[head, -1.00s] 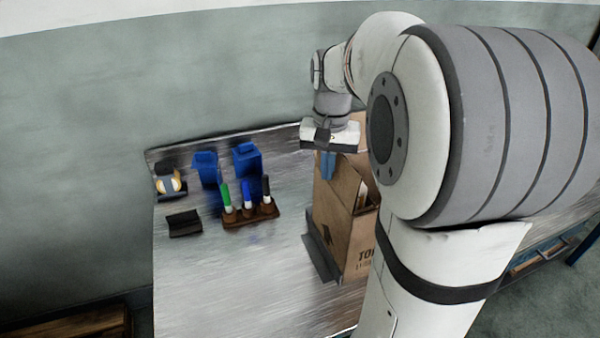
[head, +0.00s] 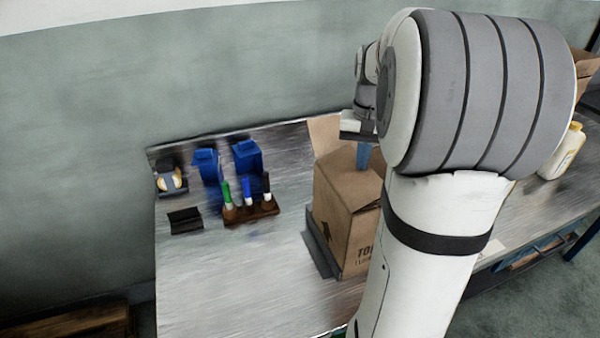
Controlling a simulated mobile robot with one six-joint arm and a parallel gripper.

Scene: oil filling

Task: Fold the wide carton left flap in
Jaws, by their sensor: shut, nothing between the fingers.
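The wide carton (head: 338,217) is a brown cardboard box, standing on the metal table and partly hidden by my arm. Its left flap (head: 340,184) lies inward over the top opening. Another flap (head: 323,131) stands up at the back. My gripper (head: 363,156) is shut and empty, with blue fingers pointing down above the carton's top. I cannot tell whether the fingertips touch the flap. The carton's right side is hidden behind my arm.
A dark bracket (head: 320,243) lies along the carton's left foot. A brown rack (head: 252,213) holds green, blue and black markers. Two blue containers (head: 247,157) stand behind it. A pale bottle (head: 562,152) stands far right. The table's front left (head: 230,285) is clear.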

